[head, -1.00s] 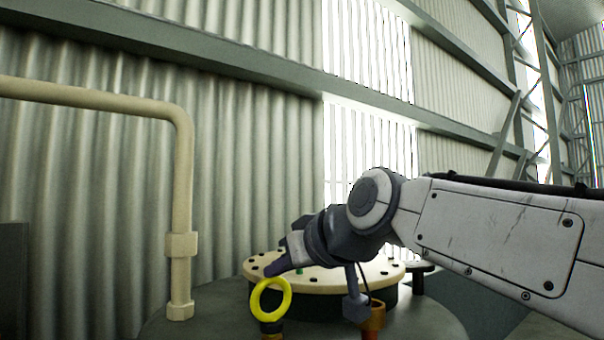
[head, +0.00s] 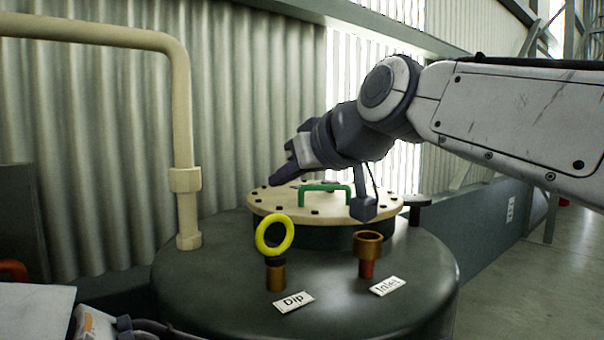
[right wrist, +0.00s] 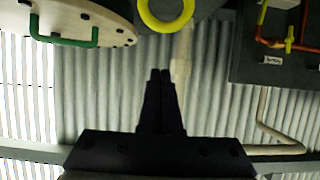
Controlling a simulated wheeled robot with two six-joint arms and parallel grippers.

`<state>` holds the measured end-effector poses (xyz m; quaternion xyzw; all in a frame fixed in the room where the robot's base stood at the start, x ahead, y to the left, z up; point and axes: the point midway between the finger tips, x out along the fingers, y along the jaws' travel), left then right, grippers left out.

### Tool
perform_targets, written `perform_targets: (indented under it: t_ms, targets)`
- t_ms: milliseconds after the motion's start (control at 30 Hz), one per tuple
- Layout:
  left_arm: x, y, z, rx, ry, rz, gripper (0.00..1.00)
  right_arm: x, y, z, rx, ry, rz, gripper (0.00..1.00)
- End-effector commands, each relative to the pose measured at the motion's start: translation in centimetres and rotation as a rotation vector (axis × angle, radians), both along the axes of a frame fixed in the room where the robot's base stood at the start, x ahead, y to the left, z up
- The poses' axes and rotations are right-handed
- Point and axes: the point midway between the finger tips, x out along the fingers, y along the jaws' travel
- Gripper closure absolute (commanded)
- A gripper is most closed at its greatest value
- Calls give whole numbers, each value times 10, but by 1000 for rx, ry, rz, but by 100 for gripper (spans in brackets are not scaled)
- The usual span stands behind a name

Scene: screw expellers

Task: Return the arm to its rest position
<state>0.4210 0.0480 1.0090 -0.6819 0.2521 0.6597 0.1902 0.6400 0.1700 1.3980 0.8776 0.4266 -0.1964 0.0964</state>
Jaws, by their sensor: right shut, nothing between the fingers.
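My right arm comes in from the right in the head view, and its gripper (head: 271,181) is above the tank, pointing left. The fingers are shut and empty; they show dark and closed together in the right wrist view (right wrist: 160,74). A yellow ring handle (head: 262,245) stands upright on the brass fitting (head: 275,278) labelled Dip. The gripper is above the ring and apart from it. The ring also shows at the top of the right wrist view (right wrist: 166,27), beyond the fingertips. My left gripper is not in view.
The dark tank (head: 220,290) carries a cream bolted lid (head: 262,203) with a green handle (head: 325,187). An open brass Inlet fitting (head: 368,246) stands right of the Dip fitting. A cream pipe (head: 182,120) rises at left. A corrugated wall (head: 255,90) stands behind.

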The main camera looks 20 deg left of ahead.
Motion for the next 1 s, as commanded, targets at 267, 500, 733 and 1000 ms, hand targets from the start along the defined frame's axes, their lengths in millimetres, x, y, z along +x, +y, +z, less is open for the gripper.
perform_targets:
  t_ms: [267, 500, 733, 1000]
  targets:
    - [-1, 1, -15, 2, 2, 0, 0, -34, -43, 22, 3, -4, -2, 100]
    - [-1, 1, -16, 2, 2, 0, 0, -44, -57, 25, -6, 11, -3, 100]
    - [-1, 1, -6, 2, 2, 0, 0, -55, -67, -82, -154, 228, -44, 100]
    - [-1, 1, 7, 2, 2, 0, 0, -122, -126, -257, -435, 567, -127, 100]
